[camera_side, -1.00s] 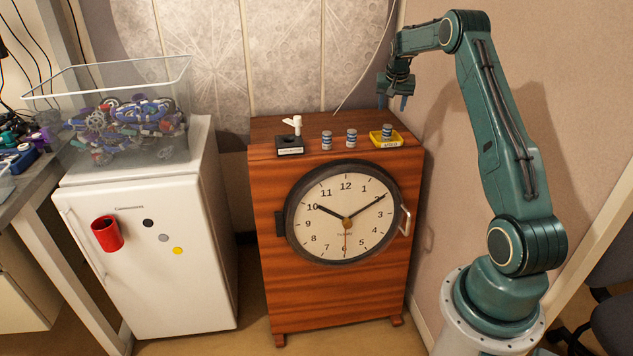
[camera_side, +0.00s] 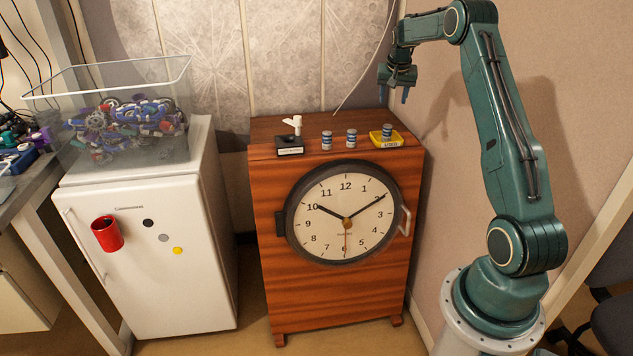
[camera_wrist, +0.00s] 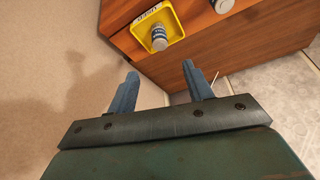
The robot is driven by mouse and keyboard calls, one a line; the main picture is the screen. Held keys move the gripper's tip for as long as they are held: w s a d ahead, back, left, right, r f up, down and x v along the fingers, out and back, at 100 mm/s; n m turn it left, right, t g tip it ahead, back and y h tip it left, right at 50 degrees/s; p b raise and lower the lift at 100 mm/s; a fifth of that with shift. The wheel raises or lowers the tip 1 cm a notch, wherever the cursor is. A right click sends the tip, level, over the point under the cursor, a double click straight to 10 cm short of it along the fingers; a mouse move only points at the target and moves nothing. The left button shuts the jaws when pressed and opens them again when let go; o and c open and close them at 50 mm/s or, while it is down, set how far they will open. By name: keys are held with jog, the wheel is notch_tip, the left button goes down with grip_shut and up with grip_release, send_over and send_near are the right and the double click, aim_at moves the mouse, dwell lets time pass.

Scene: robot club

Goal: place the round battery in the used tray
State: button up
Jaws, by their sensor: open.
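In the wrist view, the battery (camera_wrist: 159,40) sits inside the tray rim (camera_wrist: 180,29). Two similar batteries stand on the cabinet top left of the tray, one in the middle (camera_side: 351,138) and one further left (camera_side: 327,141). My gripper (camera_side: 393,97) is open and empty, above the tray and clear of the battery. Its two blue fingers (camera_wrist: 160,70) are spread apart in the wrist view.
A clear bin of parts (camera_side: 130,120) stands on the white fridge (camera_side: 150,250). The wall is close on the right.

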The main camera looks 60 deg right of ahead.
jog(key=s+a+r+n+t, duration=0.1)
jog(key=a+r+n, duration=0.1)
jog(key=a+r, duration=0.5)
jog(key=s+a+r+n+y, duration=0.1)
jog(key=a+r+n, duration=0.15)
jog(key=a, duration=0.95)
jog(key=a+r+n+t, duration=0.1)
jog(key=a+r, duration=0.4)
jog(key=a, duration=0.4)
jog(key=s+a+n+t+y, duration=0.1)
jog(key=s+a+n, duration=0.3)
jog(key=s+a, duration=0.8)
jog(key=s+a+f+n+y, duration=0.2)
jog(key=s+a+f+n, duration=0.1)
jog(key=s+a, duration=0.6)
jog(key=shift+s+f+t, duration=0.3)
jog(key=shift+s+f, duration=0.3)
jog(key=shift+f, duration=0.05)
